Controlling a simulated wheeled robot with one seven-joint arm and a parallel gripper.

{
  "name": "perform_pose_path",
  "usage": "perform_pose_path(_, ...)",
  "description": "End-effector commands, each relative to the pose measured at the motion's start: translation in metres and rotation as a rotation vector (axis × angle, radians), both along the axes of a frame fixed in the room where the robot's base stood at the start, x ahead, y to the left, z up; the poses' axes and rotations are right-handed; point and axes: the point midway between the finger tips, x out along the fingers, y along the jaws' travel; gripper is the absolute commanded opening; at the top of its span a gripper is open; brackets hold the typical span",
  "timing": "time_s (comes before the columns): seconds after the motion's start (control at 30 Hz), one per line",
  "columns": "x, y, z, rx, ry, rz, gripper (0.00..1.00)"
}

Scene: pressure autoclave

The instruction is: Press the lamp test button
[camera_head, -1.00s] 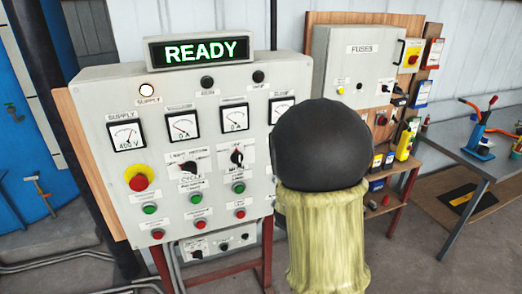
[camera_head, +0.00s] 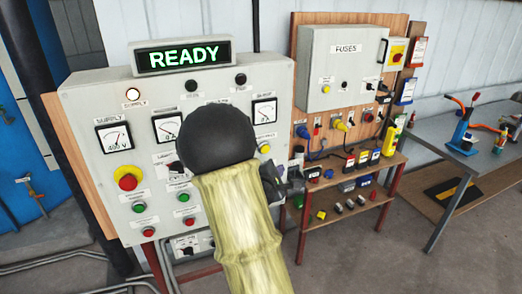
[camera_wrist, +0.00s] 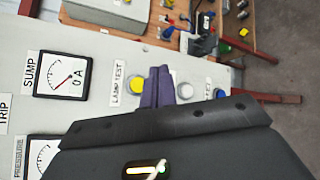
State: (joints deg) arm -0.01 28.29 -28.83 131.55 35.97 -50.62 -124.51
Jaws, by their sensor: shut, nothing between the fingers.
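The lamp test button is a round yellow button (camera_wrist: 136,85) beside a "LAMP TEST" label (camera_wrist: 118,83) in the wrist view. It also shows in the head view as a yellow spot (camera_head: 264,148) at the right side of the grey control panel (camera_head: 85,95), just right of my arm. My gripper (camera_wrist: 157,87) has its purple fingers together and empty, directly beside the yellow button and overlapping its edge in the wrist view. I cannot tell whether they touch it. In the head view my arm hides much of the panel, and the fingertips are hard to make out.
A white button (camera_wrist: 184,91) and a blue button (camera_wrist: 220,94) sit on the other side of my fingers. A red emergency button (camera_head: 127,181) is at the panel's left. A fuse box (camera_head: 345,70) and a low shelf (camera_head: 345,205) stand right of the panel.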

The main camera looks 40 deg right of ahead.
Motion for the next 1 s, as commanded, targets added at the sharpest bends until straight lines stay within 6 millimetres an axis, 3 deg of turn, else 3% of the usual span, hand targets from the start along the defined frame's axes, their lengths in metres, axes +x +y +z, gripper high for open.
perform_pose_path(0.37, 0.012, -0.002, -0.001, 0.003, -0.002, 0.001, 0.00)
perform_pose_path(1.0, 0.081, -0.018, 0.002, 0.004, 0.000, 0.003, 0.00)
